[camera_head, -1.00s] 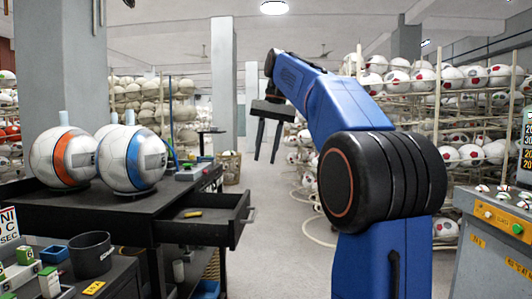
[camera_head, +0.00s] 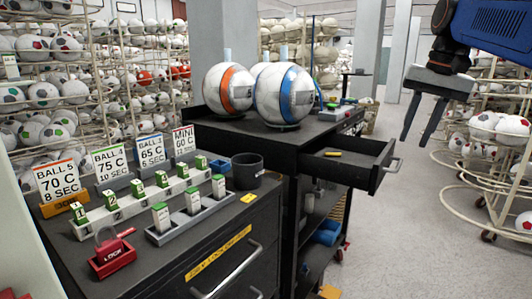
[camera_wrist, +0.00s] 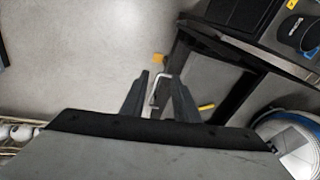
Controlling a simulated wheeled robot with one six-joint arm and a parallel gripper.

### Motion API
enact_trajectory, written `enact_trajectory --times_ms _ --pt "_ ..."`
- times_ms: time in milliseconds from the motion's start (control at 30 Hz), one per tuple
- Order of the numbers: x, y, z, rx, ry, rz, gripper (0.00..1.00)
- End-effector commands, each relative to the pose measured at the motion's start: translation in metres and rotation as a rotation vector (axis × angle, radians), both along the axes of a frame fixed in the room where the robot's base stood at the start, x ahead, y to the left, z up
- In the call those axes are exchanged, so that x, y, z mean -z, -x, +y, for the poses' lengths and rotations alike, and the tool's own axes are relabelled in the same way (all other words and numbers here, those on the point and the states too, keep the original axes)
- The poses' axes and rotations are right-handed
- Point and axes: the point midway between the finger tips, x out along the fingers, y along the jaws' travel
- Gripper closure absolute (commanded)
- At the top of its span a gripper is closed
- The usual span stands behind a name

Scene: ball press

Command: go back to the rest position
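My gripper (camera_head: 412,140) hangs at the upper right of the head view, fingers pointing down. Its two fingers are apart with nothing between them. In the wrist view the gripper (camera_wrist: 158,74) is also open and empty. Behind its fingers the wrist view shows the open drawer's handle (camera_wrist: 154,90) and grey floor; I see no contact. In the head view the gripper appears to the right of the open drawer (camera_head: 348,165). My blue arm enters at the top right corner, mostly out of frame.
A dark workbench (camera_head: 232,126) carries several large balls (camera_head: 287,94). A nearer cabinet (camera_head: 225,245) holds sign cards, small green-topped blocks, a black cup (camera_head: 247,171) and a red padlock (camera_head: 111,252). Ball racks (camera_head: 510,150) stand at right. Floor (camera_head: 420,230) at lower right is clear.

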Motion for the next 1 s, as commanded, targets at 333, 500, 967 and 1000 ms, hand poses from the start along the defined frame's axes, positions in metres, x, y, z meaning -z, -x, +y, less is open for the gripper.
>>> enact_trajectory --times_ms 333,500,967,1000 --pt "0.096 0.079 0.04 -0.145 0.082 -0.088 0.72" --pt "0.153 0.119 0.053 -0.223 0.123 -0.132 0.72" --pt "0.297 0.208 0.071 -0.41 0.217 -0.236 0.72" --pt "0.303 0.211 0.071 -0.418 0.221 -0.239 0.72"
